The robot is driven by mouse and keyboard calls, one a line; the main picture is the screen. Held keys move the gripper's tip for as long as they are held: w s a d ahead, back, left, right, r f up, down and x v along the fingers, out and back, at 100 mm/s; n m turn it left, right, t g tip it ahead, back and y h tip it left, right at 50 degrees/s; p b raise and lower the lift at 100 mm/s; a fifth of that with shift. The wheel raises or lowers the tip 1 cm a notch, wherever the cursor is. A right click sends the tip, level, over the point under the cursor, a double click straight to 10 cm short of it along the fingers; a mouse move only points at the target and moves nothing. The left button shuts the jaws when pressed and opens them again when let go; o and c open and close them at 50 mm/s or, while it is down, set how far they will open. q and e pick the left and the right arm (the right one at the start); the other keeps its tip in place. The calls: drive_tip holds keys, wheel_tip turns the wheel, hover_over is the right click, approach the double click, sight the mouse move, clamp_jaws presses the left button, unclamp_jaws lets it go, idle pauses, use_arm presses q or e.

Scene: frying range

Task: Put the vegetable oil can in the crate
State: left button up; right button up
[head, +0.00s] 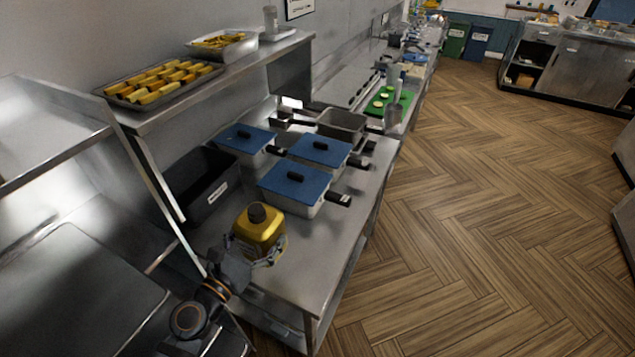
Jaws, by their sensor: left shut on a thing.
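The vegetable oil can (262,224) is yellow with a dark cap and stands roughly upright near the front end of the steel counter. My left gripper (262,256) is shut on the can, around its lower part. Whether the can touches the counter or is just above it I cannot tell. A black crate (213,195) with a white label sits on the counter, left of and behind the can, partly under the shelf. The part of its inside that shows looks dark and empty. My right gripper is not in view.
Several pans with blue lids (320,149) stand on the counter behind the can. A steel shelf (228,73) with trays of yellow food overhangs the crate's far side. Bare counter (308,258) lies to the can's right. The wooden floor (480,210) is clear.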

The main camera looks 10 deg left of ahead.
use_arm(q)
drive_tip(key=shift+w, duration=0.25)
drive_tip(key=w+a+f+b, duration=0.1)
drive_tip(key=w+f, duration=0.3)
drive_tip(key=w+f+b, duration=0.2)
drive_tip(key=w+f, duration=0.2)
drive_tip(key=w, duration=0.1)
drive_tip(key=w+a+f+b, duration=0.1)
drive_tip(key=w+f+b, duration=0.1)
drive_tip(key=w+f, duration=0.2)
drive_tip(key=shift+w+a+f, duration=0.15)
drive_tip(key=shift+a+f, duration=0.2)
drive_tip(key=shift+f, duration=0.2)
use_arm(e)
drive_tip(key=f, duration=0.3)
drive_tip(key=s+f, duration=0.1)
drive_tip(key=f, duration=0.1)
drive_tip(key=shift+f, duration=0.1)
use_arm(q)
drive_tip(key=shift+f, duration=0.15)
drive_tip(key=o, duration=1.3)
drive_tip(key=shift+c, duration=0.2)
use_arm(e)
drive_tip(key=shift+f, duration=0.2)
